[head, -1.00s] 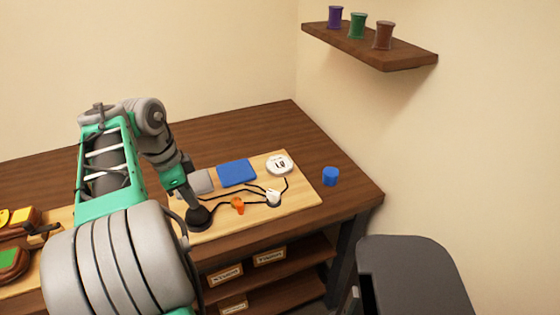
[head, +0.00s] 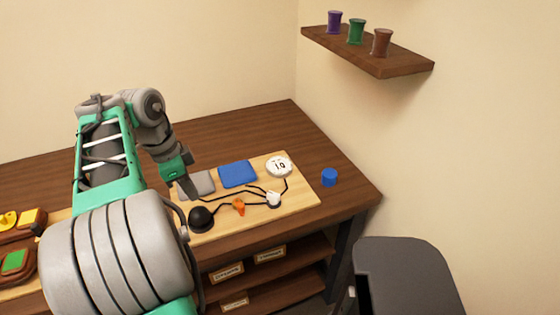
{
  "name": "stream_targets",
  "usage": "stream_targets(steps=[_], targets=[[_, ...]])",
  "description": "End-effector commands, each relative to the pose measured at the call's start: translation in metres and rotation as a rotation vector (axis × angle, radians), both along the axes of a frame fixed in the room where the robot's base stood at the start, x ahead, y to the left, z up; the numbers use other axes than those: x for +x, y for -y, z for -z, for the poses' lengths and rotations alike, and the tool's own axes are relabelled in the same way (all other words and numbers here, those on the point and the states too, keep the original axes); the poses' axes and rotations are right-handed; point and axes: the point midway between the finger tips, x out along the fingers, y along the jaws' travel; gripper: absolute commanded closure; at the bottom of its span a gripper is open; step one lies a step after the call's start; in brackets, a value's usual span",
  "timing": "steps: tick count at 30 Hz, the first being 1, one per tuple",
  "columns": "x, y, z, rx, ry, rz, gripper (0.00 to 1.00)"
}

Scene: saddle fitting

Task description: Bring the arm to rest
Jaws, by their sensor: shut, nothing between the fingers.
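My arm reaches in from the lower left over the workbench (head: 240,125). My gripper (head: 190,190) is at its end, shut and empty, above the left part of a pale wooden board (head: 300,201). It is just up and left of a black dome (head: 201,219) and looks apart from it. The fingertips are small and dark in this view. My forearm hides part of the bench and of the board's left side.
On the board are a grey pad (head: 198,184), a blue pad (head: 238,174), a white dial (head: 279,166), an orange piece (head: 239,207) and a white piece (head: 273,200) by black cables. A blue cylinder (head: 329,177) stands right. A wall shelf (head: 370,53) bears three spools.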

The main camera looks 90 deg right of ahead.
Motion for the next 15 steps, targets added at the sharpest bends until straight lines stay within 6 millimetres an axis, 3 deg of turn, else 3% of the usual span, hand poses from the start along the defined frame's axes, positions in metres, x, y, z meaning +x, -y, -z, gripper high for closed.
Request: stream_targets(steps=[1,4,15], targets=[[0.0,0.0,-0.012,0.001,0.0,0.0,1.0],[0.0,0.0,-0.021,0.001,-0.001,-0.001,1.0],[0.0,0.0,-0.02,0.001,-0.001,-0.001,1.0]])
